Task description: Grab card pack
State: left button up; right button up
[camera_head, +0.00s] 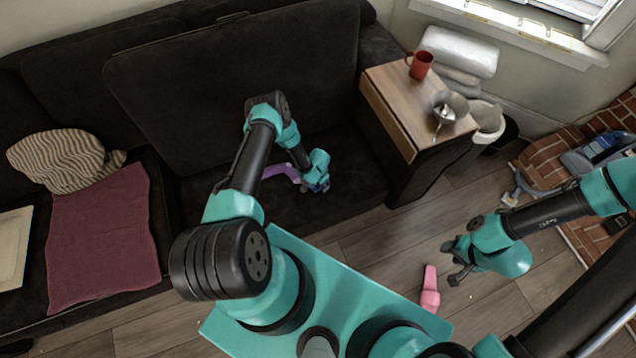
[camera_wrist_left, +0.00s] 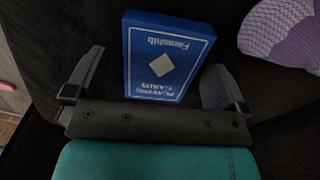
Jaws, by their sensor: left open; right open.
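In the left wrist view a blue card pack (camera_wrist_left: 165,58) with white lettering and a white diamond stands between the two fingers of my left gripper (camera_wrist_left: 155,90). The fingers are open, with a gap on each side of the pack. In the head view my left gripper (camera_head: 318,186) is low over the dark sofa seat and mostly covers the pack. My right gripper (camera_head: 453,264) is open and empty above the wooden floor.
A purple item (camera_head: 281,171) lies on the sofa beside my left gripper. A pink object (camera_head: 430,289) is on the floor near my right gripper. A wooden side table (camera_head: 395,100) with a red mug (camera_head: 419,65) and a metal bowl (camera_head: 449,106) stands right of the sofa.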

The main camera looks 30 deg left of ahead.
pick_arm(q)
jog(key=shift+c, duration=0.5)
jog(key=c, duration=0.9)
jog(key=shift+r, duration=0.1)
jog(key=shift+c, duration=0.2)
jog(key=shift+r, duration=0.5)
notch_tip(320, 180, up, 2)
jog(key=shift+w+r, duration=0.1)
jog(key=shift+r, duration=0.05)
jog(key=s+d, duration=0.2)
jog(key=s, duration=0.2)
jog(key=s+d+r, duration=0.1)
jog(key=s+d, duration=0.2)
jog(key=s, duration=0.2)
jog(key=s+d, duration=0.3)
jog(key=s, duration=0.2)
jog(key=shift+d+r, duration=0.15)
jog(key=shift+r, duration=0.1)
jog(key=shift+w, duration=0.1)
